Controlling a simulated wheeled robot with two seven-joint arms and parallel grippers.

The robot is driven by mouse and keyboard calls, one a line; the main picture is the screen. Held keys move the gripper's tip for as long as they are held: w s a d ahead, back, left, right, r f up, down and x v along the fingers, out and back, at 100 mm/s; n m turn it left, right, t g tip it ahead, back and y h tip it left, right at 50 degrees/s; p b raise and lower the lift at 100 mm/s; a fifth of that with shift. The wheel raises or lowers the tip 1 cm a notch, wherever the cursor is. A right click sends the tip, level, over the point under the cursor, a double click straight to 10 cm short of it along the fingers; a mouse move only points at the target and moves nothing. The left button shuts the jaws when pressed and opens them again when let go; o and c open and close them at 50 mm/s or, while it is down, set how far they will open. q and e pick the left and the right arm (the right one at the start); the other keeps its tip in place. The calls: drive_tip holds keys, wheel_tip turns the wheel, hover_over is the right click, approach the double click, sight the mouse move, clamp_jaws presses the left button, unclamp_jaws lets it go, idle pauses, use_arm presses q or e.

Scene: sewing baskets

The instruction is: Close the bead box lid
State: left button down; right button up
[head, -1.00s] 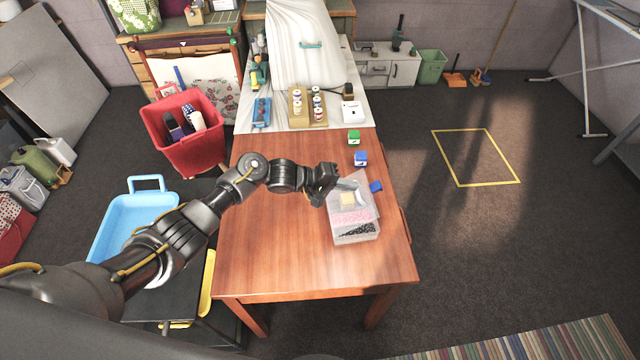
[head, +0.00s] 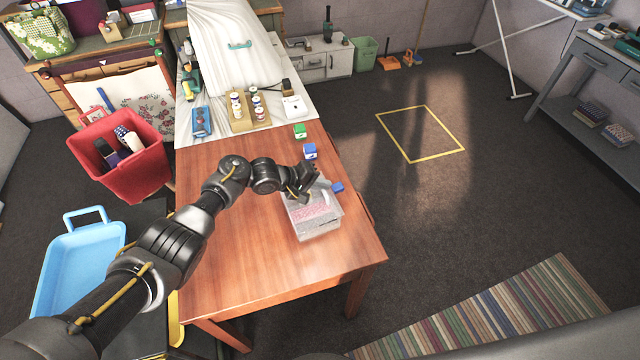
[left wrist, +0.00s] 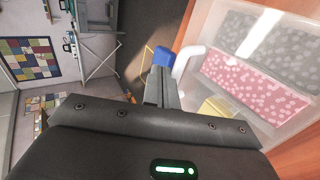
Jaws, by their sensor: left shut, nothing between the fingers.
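The clear bead box (head: 318,231) stands near the right edge of the wooden table. Pink beads show through it, and grey and pink compartments show in the left wrist view. The translucent lid (left wrist: 232,72) appears to lie over the compartments, with bright glare on it; I cannot tell whether it is fully down. A white handle-like part (left wrist: 188,60) shows at the box's edge. My left gripper (head: 303,194) is shut and empty at the box's back left side, very close to the lid. Its finger shows in the left wrist view (left wrist: 165,92). My right gripper is out of view.
A spool rack (head: 249,112) is on the white cloth. The table's front left (head: 235,265) is clear.

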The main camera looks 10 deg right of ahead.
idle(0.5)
use_arm(q)
wheel_tip(320, 180, up, 5)
drive_tip(key=p, duration=0.6)
wheel_tip(320, 180, up, 8)
drive_tip(key=r, duration=0.1)
hover_over(319, 196)
drive_tip(key=a, duration=0.3)
drive_tip(key=shift+s+d+f, duration=0.2)
drive_tip(key=shift+s+f, duration=0.05)
drive_tip(key=shift+s, duration=0.15)
